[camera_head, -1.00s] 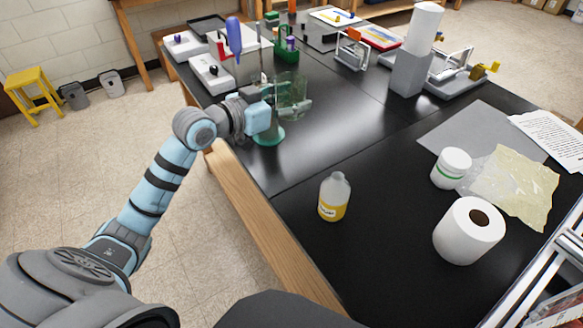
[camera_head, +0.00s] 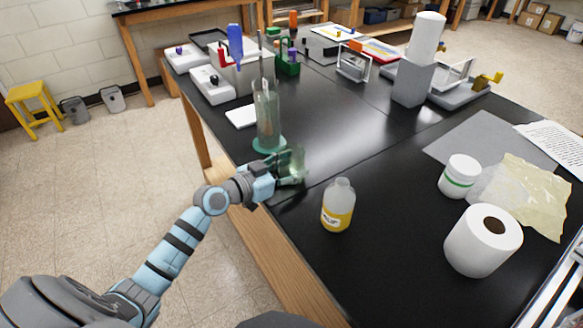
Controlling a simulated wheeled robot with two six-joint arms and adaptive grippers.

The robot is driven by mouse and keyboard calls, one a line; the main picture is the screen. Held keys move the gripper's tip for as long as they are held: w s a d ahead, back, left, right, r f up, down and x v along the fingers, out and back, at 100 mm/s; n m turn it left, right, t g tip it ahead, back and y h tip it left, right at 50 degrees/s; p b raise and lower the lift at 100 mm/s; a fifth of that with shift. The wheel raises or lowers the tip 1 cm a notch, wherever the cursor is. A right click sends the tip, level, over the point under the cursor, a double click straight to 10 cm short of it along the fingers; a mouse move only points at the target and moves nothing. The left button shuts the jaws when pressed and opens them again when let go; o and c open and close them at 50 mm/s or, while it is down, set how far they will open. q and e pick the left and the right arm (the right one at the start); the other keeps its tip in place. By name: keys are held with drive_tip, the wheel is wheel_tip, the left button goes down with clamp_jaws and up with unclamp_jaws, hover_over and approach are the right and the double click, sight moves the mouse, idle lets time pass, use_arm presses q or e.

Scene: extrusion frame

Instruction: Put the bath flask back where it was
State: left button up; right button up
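A greenish see-through glass vessel (camera_head: 294,158), which looks like the bath flask, is at my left gripper (camera_head: 288,172) in the head view. The gripper's fingers seem closed around it, over the table near its left edge. Glass and fingers overlap, so the vessel's full outline and the exact grip are hard to make out. Just behind stands a tall clear cylinder (camera_head: 267,115) on a round green base (camera_head: 268,144), apart from the gripper. My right gripper is not in view.
A bottle of yellow liquid (camera_head: 338,206) stands close to the right of my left gripper. A white paper roll (camera_head: 482,240) and a white jar (camera_head: 459,176) are farther right. A white pad (camera_head: 241,116) lies beside the cylinder. The middle of the black table (camera_head: 365,150) is clear.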

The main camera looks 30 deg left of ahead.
use_arm(q)
drive_tip(key=o, duration=1.3)
drive_tip(key=shift+f, duration=0.1)
drive_tip(key=shift+r+p, duration=0.25)
drive_tip(key=shift+p, duration=0.05)
drive_tip(key=p+v, duration=0.1)
drive_tip(key=v, duration=1.1)
drive_tip(key=shift+d, duration=0.1)
drive_tip(key=shift+f, duration=0.1)
